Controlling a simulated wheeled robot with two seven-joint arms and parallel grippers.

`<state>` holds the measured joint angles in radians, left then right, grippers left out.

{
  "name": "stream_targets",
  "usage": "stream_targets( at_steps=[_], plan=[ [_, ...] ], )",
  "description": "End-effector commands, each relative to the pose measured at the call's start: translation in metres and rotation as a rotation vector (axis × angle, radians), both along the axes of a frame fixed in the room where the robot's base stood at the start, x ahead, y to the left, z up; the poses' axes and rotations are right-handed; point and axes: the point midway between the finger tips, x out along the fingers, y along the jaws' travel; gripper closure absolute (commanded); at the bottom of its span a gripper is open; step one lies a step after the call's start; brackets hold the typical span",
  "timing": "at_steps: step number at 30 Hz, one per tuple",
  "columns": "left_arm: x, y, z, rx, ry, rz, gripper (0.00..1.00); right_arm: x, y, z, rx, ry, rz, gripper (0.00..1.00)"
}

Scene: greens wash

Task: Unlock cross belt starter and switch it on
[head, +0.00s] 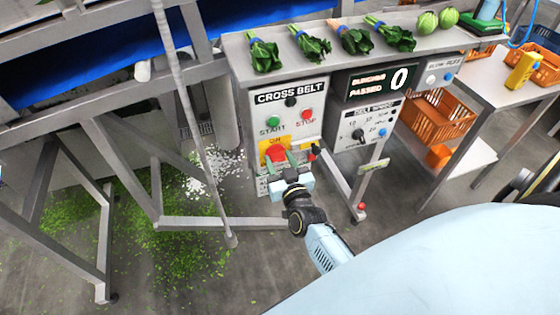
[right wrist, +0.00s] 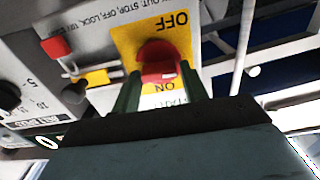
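The cross belt starter (head: 291,125) is a grey panel with a green START button (head: 273,123), a red STOP button (head: 306,114) and a yellow plate below. A red rotary switch handle (head: 275,153) sits on that plate; OFF and ON lettering shows around it in the right wrist view (right wrist: 158,62). My right gripper (head: 282,160) is at the plate, its green fingers along both sides of the handle, apparently touching it. A red padlock-like piece (right wrist: 55,47) hangs beside the plate, apart from the handle. My left gripper is not in view.
A black knob (right wrist: 75,93) stands close beside the plate. Leafy bunches (head: 312,47) lie on the shelf above. A belt speed panel (head: 372,122) is to the right. A slanted metal bar (head: 190,110) and frame legs stand left; greens litter the floor.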

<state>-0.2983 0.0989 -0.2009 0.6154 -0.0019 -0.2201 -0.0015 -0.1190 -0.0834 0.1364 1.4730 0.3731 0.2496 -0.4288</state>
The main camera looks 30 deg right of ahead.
Motion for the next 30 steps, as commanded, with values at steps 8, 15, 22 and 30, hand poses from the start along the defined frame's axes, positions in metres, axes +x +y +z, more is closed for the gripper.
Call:
stream_targets(
  at_steps=[8,15,22,30],
  plan=[
    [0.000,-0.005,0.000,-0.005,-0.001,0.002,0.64,0.000,0.000,0.000,0.000,0.000,0.000,0.86],
    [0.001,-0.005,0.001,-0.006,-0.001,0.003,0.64,0.000,0.000,0.000,0.034,-0.008,0.000,0.86],
    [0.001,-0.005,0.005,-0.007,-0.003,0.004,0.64,-0.001,-0.001,0.001,0.156,-0.037,0.000,0.86],
    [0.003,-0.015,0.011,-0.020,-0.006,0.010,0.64,-0.001,-0.002,0.000,0.391,-0.094,0.001,0.86]
  ],
)
